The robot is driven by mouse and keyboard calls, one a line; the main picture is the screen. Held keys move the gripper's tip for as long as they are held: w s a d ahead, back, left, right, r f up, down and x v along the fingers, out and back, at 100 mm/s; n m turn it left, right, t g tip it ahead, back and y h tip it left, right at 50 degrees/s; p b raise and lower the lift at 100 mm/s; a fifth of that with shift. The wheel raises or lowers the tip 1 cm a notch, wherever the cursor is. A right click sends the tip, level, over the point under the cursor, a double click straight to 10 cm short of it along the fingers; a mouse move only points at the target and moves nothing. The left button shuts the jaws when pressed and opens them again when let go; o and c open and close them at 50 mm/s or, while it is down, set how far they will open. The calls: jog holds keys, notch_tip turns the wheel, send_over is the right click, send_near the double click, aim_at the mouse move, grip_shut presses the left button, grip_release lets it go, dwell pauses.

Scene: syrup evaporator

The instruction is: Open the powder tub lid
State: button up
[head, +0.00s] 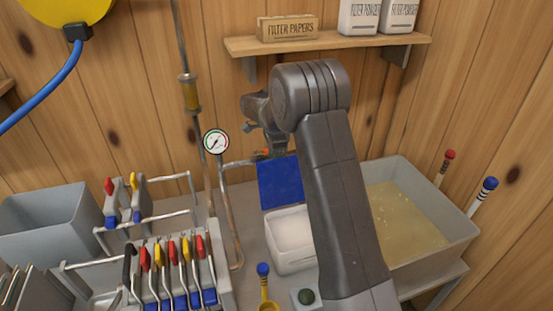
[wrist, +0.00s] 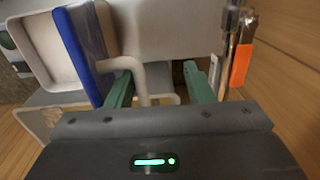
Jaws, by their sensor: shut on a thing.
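The powder tub (head: 290,262) is a white box with pale powder inside, standing left of my arm in the head view. Its blue lid (head: 280,183) stands raised, roughly upright, at the tub's back edge. In the wrist view the lid (wrist: 84,50) shows nearly edge-on at the left, with the tub's pale wall (wrist: 48,48) beyond it. A beige bent handle (wrist: 138,80) projects from the lid. My gripper (wrist: 160,88) has its green fingers around this handle and is shut on it. In the head view my wrist and arm mostly hide the fingers.
A pipe with an orange-handled tap (wrist: 240,62) is close to my gripper. A pressure gauge (head: 215,142) stands left. A basin of tan liquid (head: 440,210) is right of my arm. A rack of coloured-handled tools (head: 180,265) fills the front left. A shelf (head: 330,42) hangs above.

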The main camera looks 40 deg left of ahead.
jog(key=shift+o, duration=0.2)
jog(key=shift+w+a+f, duration=0.15)
jog(key=shift+a+f, duration=0.15)
jog(key=shift+r, duration=0.15)
jog(key=shift+c, duration=0.2)
jog(key=shift+r, duration=0.1)
notch_tip(320, 180, up, 13)
jog(key=d+b, duration=0.1)
jog(key=b, duration=0.1)
jog(key=shift+s+r, duration=0.2)
jog(key=shift+s, duration=0.1)
notch_tip(320, 180, down, 9)
jog(key=p, duration=0.1)
jog(key=shift+w+a, duration=0.15)
jog(key=shift+a, duration=0.1)
jog(key=shift+r, duration=0.25)
